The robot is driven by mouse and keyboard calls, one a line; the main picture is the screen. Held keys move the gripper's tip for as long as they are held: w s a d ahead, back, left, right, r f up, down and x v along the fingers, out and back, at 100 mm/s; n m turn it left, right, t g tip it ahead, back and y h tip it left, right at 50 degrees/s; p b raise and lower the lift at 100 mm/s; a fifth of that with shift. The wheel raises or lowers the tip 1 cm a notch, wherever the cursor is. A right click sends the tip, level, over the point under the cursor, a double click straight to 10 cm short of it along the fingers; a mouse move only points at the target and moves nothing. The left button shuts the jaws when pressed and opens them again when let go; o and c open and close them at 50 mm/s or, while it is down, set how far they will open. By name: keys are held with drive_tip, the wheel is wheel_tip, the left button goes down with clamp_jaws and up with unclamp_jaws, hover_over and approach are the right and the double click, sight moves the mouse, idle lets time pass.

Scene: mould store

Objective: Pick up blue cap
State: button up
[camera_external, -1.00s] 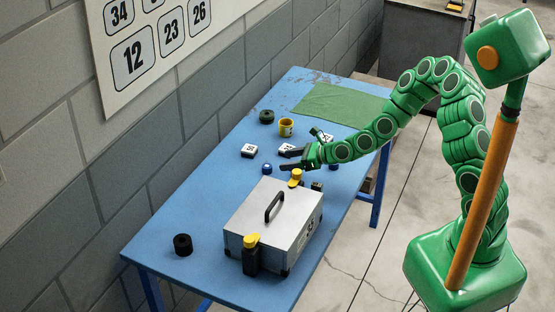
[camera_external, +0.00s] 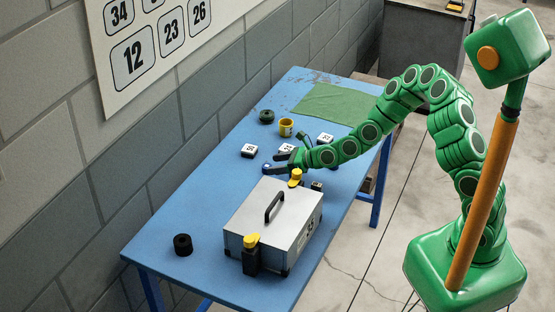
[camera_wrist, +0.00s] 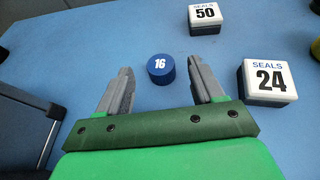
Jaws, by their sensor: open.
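The blue cap (camera_wrist: 160,68), a short round piece with a white 16 on top, sits on the blue table. In the wrist view it lies between the tips of my open gripper (camera_wrist: 160,72), with clear gaps to both fingers. In the outside view my gripper (camera_external: 269,164) is low over the table, and the cap is mostly hidden around its fingertips. I cannot tell the exact height of the fingers.
White seal boxes marked 24 (camera_wrist: 268,82) and 50 (camera_wrist: 205,18) stand right of and beyond the cap. A yellow cup (camera_external: 286,127) and a green cloth (camera_external: 338,104) lie farther back.

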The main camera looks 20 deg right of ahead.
drive_tip(key=shift+f+x, duration=0.2)
drive_tip(key=shift+x, duration=0.85)
drive_tip(key=shift+a+f, duration=0.2)
drive_tip(key=shift+f, duration=0.1)
drive_tip(key=shift+c, duration=0.2)
drive_tip(key=shift+s+d+f, duration=0.1)
drive_tip(key=c, duration=1.1)
drive_tip(key=shift+o, duration=0.2)
wheel_tip(320, 180, up, 11)
drive_tip(key=shift+w, duration=0.3)
